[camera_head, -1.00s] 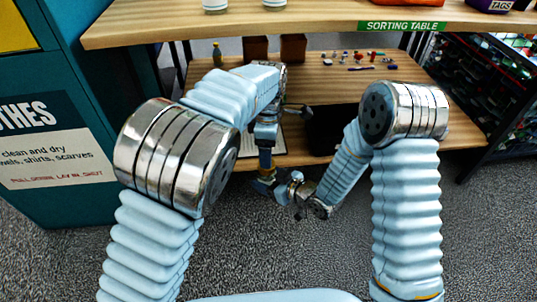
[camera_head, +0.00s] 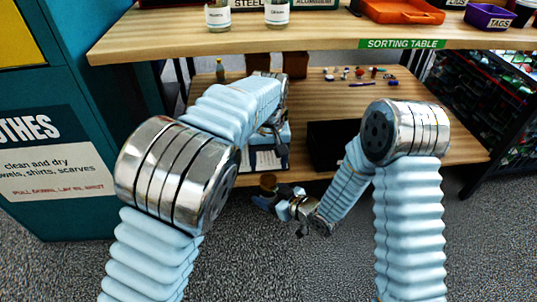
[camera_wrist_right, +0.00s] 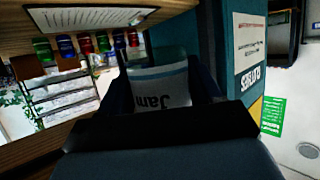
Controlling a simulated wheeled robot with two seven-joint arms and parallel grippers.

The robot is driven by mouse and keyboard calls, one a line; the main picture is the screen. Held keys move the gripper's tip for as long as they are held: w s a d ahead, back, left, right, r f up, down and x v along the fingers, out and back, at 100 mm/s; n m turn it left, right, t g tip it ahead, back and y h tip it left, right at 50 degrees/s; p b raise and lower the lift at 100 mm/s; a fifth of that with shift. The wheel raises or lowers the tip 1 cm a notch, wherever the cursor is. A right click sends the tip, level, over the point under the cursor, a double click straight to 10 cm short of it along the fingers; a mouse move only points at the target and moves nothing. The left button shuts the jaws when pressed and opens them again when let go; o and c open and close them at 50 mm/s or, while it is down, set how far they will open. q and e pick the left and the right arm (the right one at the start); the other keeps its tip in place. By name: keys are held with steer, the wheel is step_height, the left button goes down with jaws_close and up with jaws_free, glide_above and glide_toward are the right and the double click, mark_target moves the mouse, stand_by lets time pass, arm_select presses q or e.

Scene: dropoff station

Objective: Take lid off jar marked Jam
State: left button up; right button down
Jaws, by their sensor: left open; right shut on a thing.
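The jar marked Jam (camera_wrist_right: 160,88) is between the fingers of my right gripper (camera_head: 267,193), which is shut on it. In the right wrist view its label reads Jam upside down. In the head view the jar's round brown top (camera_head: 268,181) faces up and looks like its lid; the jar's body is mostly hidden by the gripper. My left gripper (camera_head: 279,138) is open, above and behind the jar in front of the lower shelf, clear of the lid. Its fingers are partly hidden by its own arm.
The sorting table (camera_head: 330,40) carries two labelled jars (camera_head: 219,16), an orange tray (camera_head: 400,11) and a purple bin (camera_head: 489,17). The lower shelf (camera_head: 430,140) holds small parts, brown boxes and a black box. A teal clothes bin (camera_head: 75,130) stands at left. The floor in front is free.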

mark_target(268, 179)
arm_select(q)
step_height(268, 179, down, 6)
steer(key=shift+f, duration=0.1)
steer(key=c, duration=1.1)
steer(key=shift+n, duration=1)
steer(key=shift+r, duration=0.2)
steer(key=shift+r, duration=0.9)
steer(key=shift+r, duration=2)
